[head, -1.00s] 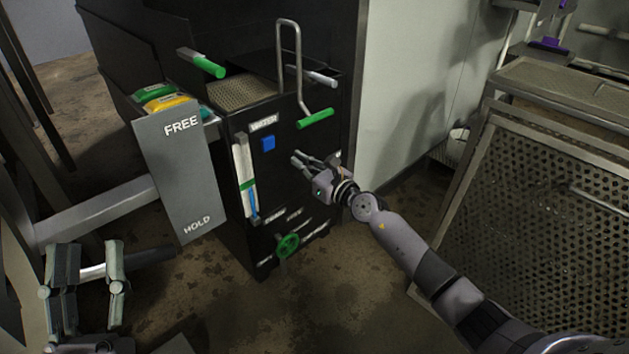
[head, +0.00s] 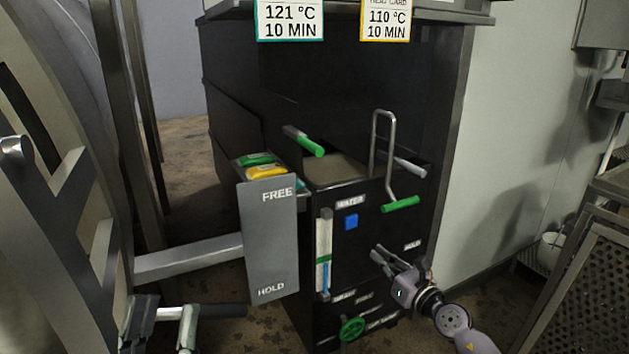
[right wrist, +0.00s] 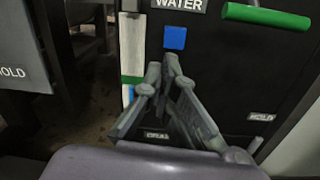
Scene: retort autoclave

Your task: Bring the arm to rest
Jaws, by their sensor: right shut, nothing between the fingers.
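My right gripper (head: 378,256) is in front of the black control panel (head: 385,225), below and to the right of the blue button (head: 351,221). In the right wrist view its fingertips (right wrist: 163,66) meet, with nothing between them, just below the blue button (right wrist: 175,38) in the picture. I cannot tell the exact gap to the panel. My left gripper (head: 164,318) is at the lower left, its fingers apart and empty, partly cut off by the frame edge.
A grey FREE/HOLD plate (head: 268,240) stands left of the panel. Green-handled levers (head: 401,204) stick out above my right gripper, and a green handwheel (head: 353,328) sits below. A perforated metal rack (head: 595,290) is at the right. Some floor shows between.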

